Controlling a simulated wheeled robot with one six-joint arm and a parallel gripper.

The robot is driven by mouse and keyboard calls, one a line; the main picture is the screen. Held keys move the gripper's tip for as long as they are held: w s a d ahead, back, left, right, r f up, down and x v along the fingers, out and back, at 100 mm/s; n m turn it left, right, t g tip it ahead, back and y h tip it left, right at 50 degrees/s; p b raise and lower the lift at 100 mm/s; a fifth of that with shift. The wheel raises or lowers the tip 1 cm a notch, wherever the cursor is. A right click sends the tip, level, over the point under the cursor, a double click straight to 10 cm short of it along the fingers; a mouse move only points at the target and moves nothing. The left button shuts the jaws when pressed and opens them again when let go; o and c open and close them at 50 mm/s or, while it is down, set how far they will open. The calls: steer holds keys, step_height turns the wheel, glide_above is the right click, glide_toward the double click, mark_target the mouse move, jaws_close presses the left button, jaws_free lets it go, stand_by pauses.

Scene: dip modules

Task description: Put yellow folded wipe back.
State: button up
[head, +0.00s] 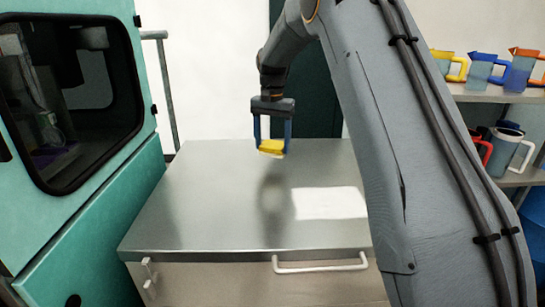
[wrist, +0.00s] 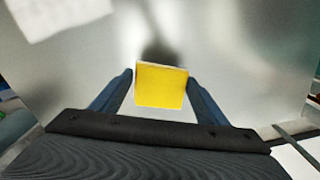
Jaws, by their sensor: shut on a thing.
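The yellow folded wipe (head: 271,147) is a small flat yellow block with a pale edge. My gripper (head: 272,145) is shut on it and holds it in the air above the steel worktop (head: 215,200). In the wrist view the wipe (wrist: 161,86) sits between the two blue fingertips (wrist: 160,84), with its broad yellow face toward the camera. A blurred dark shadow or reflection lies on the worktop below it.
A white sheet or light patch (head: 330,203) is on the worktop at the right. A teal machine with a dark window (head: 75,90) stands at the left. Shelves with coloured jugs (head: 487,70) are at the right. Most of the visible worktop is clear.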

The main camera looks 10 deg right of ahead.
mark_target(272, 156)
steer(key=shift+f+p, duration=0.75)
steer(key=shift+f, duration=1.85)
steer(key=shift+f, duration=0.15)
steer(key=o, duration=0.9)
steer(key=shift+o, duration=0.2)
step_height(272, 156, up, 12)
steer(key=b, duration=0.4)
steer(key=shift+r, duration=0.2)
